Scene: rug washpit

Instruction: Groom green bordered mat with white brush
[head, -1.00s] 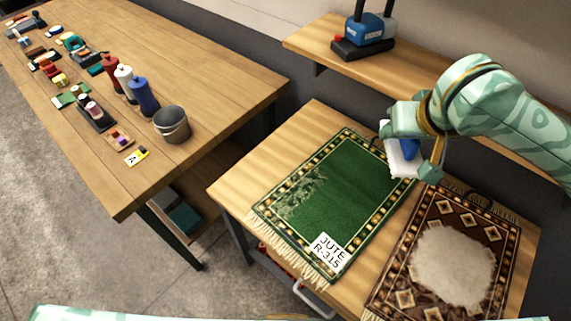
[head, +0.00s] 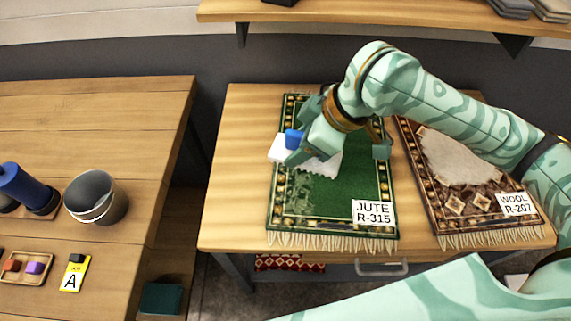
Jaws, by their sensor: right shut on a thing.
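The green bordered mat (head: 364,180) lies flat on a wooden table, with a white tag reading JUTE R-315 at its lower right corner. A pale, roughened patch (head: 318,192) shows in its pile, left of the middle. My right gripper (head: 338,152) is over the mat and shut on the white brush (head: 258,150), which has a blue part on top. The brush lies across the mat's left border, just above the patch and partly covering it. Whether its bristles touch the pile is hard to tell. My left gripper is out of view.
A brown patterned mat (head: 497,184) tagged WOOL R-207 lies close to the right. A shelf (head: 370,17) runs above the table.

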